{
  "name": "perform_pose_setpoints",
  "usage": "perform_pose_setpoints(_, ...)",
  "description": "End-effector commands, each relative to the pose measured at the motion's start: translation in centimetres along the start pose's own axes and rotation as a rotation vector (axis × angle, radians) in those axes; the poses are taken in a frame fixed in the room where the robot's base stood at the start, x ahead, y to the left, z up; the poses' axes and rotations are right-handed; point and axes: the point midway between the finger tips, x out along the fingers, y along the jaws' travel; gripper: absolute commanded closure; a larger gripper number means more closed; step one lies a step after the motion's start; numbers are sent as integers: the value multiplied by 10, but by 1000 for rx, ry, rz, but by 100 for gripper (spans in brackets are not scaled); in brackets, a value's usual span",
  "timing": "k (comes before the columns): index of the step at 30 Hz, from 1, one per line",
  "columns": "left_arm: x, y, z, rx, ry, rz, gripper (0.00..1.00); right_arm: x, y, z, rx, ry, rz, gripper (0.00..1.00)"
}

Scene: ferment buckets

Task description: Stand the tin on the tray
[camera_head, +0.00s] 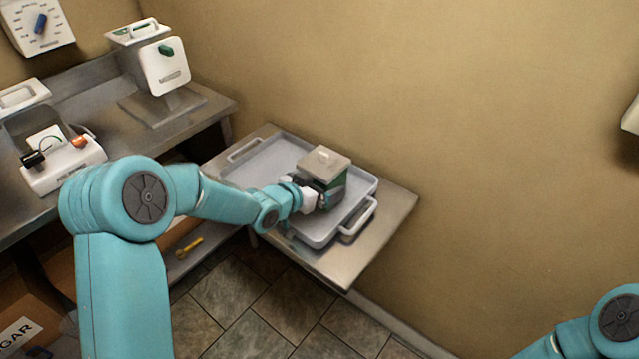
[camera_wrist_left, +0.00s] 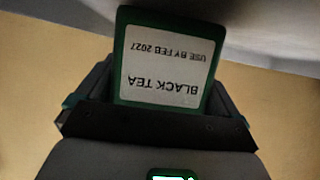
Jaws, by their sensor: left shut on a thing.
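In the left wrist view, the tin (camera_wrist_left: 165,62) shows a white label reading "BLACK TEA, USE BY FEB 2027", upside down in the picture. My left gripper (camera_head: 322,194) is shut on the tin's body from the near side. The tin looks upright over the right half of the grey tray (camera_head: 262,168); I cannot tell whether its base touches. The gripper hides much of its lower part. My right gripper is out of view; only part of that arm shows at bottom right.
The tray has raised handles and lies on a metal table (camera_head: 372,243) against the tan wall. A yellow-handled tool (camera_head: 188,247) lies on a low shelf. The tray's left half is clear.

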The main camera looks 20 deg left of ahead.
Motion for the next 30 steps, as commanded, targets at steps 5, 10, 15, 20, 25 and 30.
perform_pose_setpoints(5, 2, 0, 3, 1, 2, 0, 50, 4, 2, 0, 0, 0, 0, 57)
perform_pose_setpoints(10, 3, 0, 6, 0, 2, 0, 50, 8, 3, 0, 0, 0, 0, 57)
perform_pose_setpoints(15, 4, 0, 9, 0, 2, 0, 50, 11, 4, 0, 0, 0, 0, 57)
perform_pose_setpoints(20, 4, 0, 9, 0, 2, 0, 0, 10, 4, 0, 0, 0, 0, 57)
perform_pose_setpoints(25, 3, 0, 10, 0, -1, 0, 0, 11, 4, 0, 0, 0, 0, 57)
perform_pose_setpoints(30, -18, -1, 10, 0, 1, -2, 0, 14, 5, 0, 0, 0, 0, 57)
